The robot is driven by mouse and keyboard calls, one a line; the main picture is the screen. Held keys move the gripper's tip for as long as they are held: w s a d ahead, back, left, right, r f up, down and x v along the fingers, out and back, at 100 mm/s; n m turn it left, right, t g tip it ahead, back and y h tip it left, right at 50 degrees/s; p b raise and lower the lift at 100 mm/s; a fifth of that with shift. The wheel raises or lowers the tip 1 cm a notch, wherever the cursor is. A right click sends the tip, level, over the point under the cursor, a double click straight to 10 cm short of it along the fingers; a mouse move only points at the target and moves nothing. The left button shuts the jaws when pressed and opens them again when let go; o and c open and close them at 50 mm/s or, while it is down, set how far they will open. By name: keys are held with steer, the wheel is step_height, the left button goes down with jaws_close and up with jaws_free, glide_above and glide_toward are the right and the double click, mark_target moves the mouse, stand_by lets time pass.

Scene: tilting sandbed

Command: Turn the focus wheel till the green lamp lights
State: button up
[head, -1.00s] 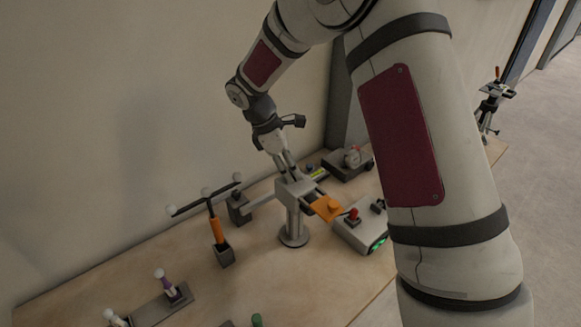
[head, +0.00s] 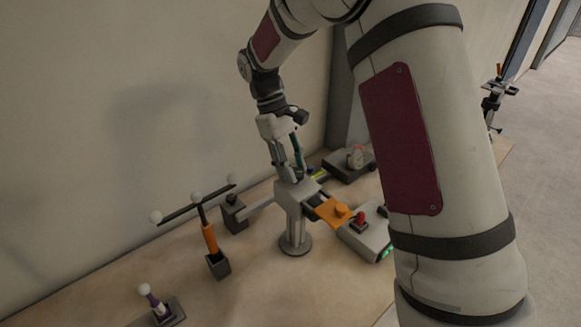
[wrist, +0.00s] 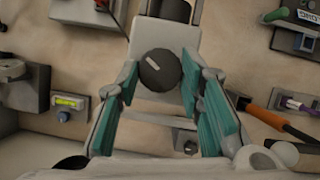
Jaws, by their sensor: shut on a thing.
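The focus wheel (wrist: 160,70) is a dark round knob with a pale mark on its top face, seen in the wrist view on a light grey block (wrist: 184,40). My gripper (wrist: 160,75) is shut on it, with one teal-padded finger on each side. In the head view my gripper (head: 291,178) points down at the top of the grey stand (head: 293,222), and its fingers largely hide the wheel. A green glow (head: 386,252) shows on the front of a pale box (head: 362,240); I cannot tell whether it is the green lamp.
An orange plate (head: 331,212) juts from the stand towards the pale box and its red knob (head: 360,218). A dark box with a dial (head: 355,158) is behind. Bare table lies in front of the stand.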

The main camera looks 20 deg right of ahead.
steer(key=shift+m+y+b, duration=0.35)
steer(key=shift+m+y, duration=0.15)
steer(key=shift+m, duration=0.8)
steer(key=shift+d+m, duration=0.1)
steer(key=shift+m, duration=0.2)
steer(key=o, duration=1.2)
steer(key=shift+g, duration=0.3)
steer(key=shift+c, duration=0.2)
steer(key=v, duration=1.2)
steer(key=shift+d, duration=0.1)
